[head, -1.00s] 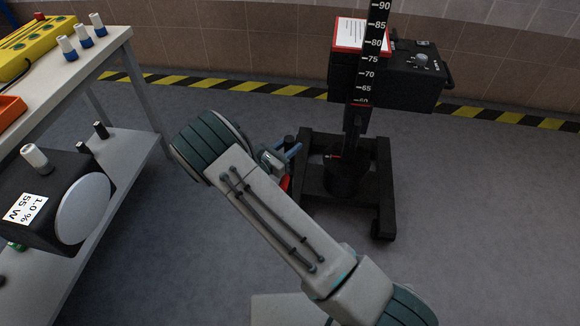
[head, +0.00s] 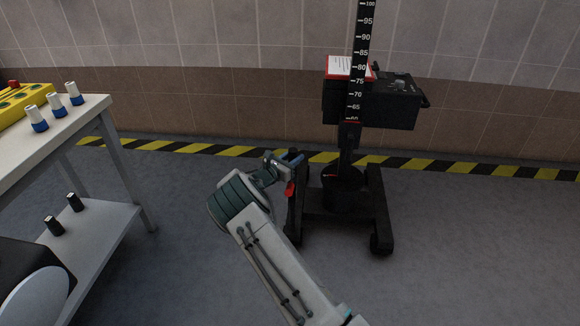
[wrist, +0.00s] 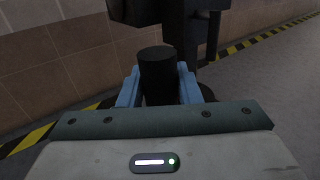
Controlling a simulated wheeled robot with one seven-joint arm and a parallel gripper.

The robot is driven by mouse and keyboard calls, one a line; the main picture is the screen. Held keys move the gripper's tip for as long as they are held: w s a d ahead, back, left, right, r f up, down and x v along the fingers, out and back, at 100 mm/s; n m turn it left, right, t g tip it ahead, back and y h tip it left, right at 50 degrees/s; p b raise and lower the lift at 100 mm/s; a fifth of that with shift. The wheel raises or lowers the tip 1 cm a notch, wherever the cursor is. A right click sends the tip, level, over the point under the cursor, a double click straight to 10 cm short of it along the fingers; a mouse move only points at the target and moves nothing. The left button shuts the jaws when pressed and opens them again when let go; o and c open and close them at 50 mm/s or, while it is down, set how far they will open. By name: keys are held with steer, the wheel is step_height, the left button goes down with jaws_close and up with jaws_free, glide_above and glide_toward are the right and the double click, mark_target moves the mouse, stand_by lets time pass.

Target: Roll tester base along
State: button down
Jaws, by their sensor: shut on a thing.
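The tester is a wheeled black base (head: 338,214) with an upright scale column (head: 357,60) and a black head box (head: 395,108) carrying a red-framed paper. It stands upright on the floor close to the striped tape, right of centre in the head view. My gripper (head: 292,160) is at the left side of the base, next to a red part (head: 290,188). In the wrist view my blue fingers (wrist: 159,92) are shut on either side of a black upright post (wrist: 157,70) of the tester. The lower end of the post is hidden behind my gripper body.
Striped tape (head: 455,168) runs along the floor before the tiled wall. Floor right of the tester is clear.

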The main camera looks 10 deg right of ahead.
steer(key=shift+w+d+f, duration=0.1)
steer(key=shift+w, duration=0.6)
steer(key=shift+w+r, duration=0.15)
steer(key=shift+r, duration=0.05)
steer(key=c, duration=1.1)
jaws_free()
steer(key=shift+w+d+f, duration=0.1)
steer(key=shift+w+d, duration=0.05)
steer(key=p+v, duration=0.3)
steer(key=v, duration=1)
steer(key=shift+s+a, duration=0.25)
steer(key=shift+s, duration=0.1)
